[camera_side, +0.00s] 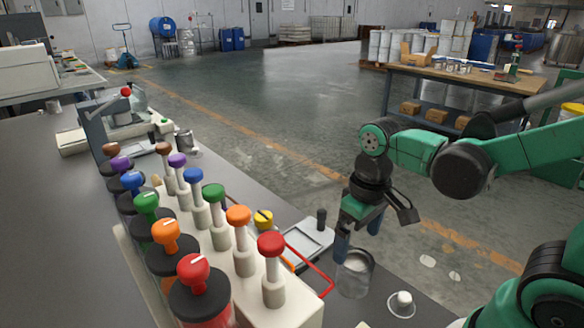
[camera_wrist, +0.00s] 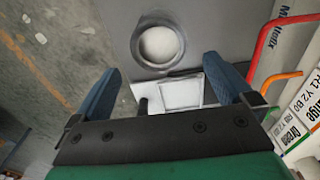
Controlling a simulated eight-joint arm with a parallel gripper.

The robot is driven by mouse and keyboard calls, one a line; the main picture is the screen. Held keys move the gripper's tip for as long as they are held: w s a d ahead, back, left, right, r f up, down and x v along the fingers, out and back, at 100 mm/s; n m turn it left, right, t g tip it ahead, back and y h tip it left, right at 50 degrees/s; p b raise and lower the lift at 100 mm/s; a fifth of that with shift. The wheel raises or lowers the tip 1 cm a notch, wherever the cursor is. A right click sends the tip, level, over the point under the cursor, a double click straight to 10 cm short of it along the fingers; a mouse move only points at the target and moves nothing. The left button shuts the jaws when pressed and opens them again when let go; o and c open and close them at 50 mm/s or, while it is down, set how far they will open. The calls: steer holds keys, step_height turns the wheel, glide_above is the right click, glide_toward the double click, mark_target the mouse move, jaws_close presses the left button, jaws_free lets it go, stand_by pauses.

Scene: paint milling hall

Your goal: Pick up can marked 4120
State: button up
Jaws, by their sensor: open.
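An open-topped can (camera_side: 355,274) with pale contents stands on the grey bench below my gripper in the side view. In the wrist view the same can (camera_wrist: 160,45) shows from above as a round rim around a white surface. I can read no 4120 on it. My gripper (camera_side: 358,238) is open, pointing down, with its blue fingers apart. In the side view one fingertip overlaps the can's rim; I cannot tell if they touch. In the wrist view the can lies beyond the fingertips of my gripper (camera_wrist: 161,68). Another metal can (camera_side: 184,141) stands farther back, its marking unreadable.
A rack of colour-capped dispensers (camera_side: 240,262) stands left of the can, with red and orange wire handles (camera_side: 312,270) reaching towards it. A flat scale-like plate (camera_side: 303,245) lies behind the can. A small white knobbed disc (camera_side: 402,304) is at its right, near the bench edge.

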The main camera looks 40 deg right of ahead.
mark_target(356, 262)
steer(key=shift+s+f, duration=0.15)
steer(key=shift+f, duration=2.8)
steer(key=c, duration=1.3)
steer(key=shift+r, duration=0.15)
